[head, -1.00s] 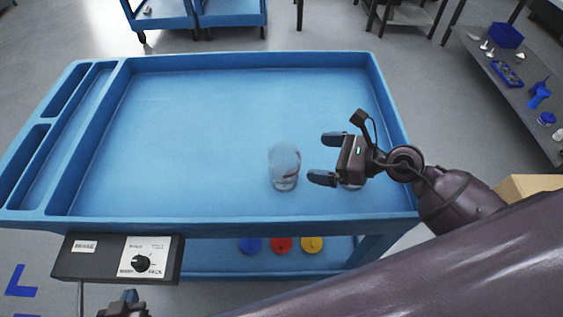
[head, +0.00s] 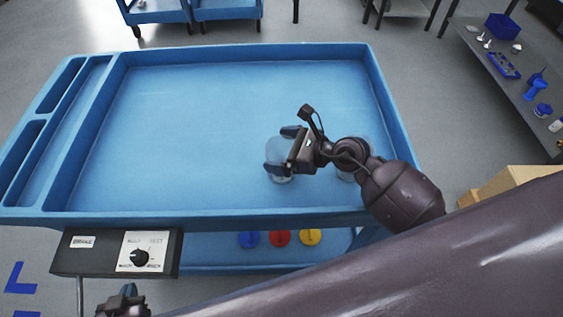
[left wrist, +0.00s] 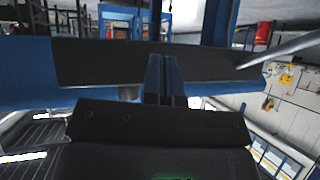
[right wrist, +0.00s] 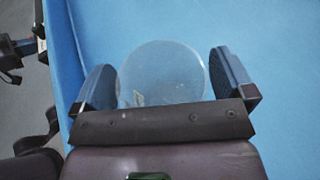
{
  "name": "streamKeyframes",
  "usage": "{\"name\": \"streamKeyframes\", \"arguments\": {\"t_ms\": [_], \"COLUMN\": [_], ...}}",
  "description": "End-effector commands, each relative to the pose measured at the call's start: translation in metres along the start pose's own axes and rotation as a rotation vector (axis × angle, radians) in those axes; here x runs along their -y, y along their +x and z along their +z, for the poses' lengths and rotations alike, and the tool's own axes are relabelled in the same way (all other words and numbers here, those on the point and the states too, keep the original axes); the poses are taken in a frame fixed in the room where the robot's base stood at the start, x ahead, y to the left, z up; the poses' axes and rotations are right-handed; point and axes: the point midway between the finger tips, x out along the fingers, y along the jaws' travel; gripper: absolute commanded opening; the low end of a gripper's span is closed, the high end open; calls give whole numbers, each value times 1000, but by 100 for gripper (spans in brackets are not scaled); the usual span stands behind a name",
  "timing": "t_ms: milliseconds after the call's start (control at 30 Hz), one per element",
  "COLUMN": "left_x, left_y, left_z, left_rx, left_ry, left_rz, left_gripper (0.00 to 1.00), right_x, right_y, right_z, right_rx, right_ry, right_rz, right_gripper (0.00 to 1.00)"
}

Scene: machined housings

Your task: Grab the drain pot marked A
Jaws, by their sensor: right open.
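A clear, see-through pot (head: 280,174) stands on the blue cart top near its front right. In the right wrist view the pot (right wrist: 162,70) shows as a round, pale shape with a small light mark low on its left side. I cannot read a letter on it. My right gripper (head: 280,150) is open, with one finger on each side of the pot and visible gaps to it in the right wrist view. A second clear object (head: 346,174) is mostly hidden behind my right wrist. My left gripper (head: 127,291) is low at the front left, its fingers together and empty (left wrist: 163,75).
The blue cart top (head: 200,120) has a raised rim and is bare at its middle and left. A control box with a knob (head: 118,252) hangs at its front left. Blue, red and yellow discs (head: 280,238) lie on the shelf below. A grey side table (head: 520,90) stands right.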

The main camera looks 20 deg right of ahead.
Motion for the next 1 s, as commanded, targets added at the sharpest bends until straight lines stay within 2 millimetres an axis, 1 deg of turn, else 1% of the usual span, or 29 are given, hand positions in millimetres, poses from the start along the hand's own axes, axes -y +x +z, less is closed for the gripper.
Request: {"name": "streamKeyframes", "arguments": {"t_ms": [167,267,533,567,833,933,1000], "left_x": [0,0,1,1,1,1,2], "left_y": [-2,-3,-4,-5,-5,-6,-7], "left_z": [2,4,7,8,6,2,-2], "left_rx": [5,9,15,15,13,8,2], "left_ry": [-1,-1,-2,-2,-2,-2,-2], "left_rz": [-1,-1,-3,-3,-3,-3,-3], "left_gripper": [0,0,0,0,0,0,0], "right_x": [0,0,0,0,0,0,1], "right_y": [0,0,0,0,-1,-4,-8], "right_z": [0,0,0,0,3,12,22], "right_rx": [0,0,0,0,1,2,3], "right_ry": [0,0,0,0,-1,-4,-4], "right_rz": [0,0,0,0,-1,-1,-2], "right_gripper": [100,86,45,43,43,43,43]}}
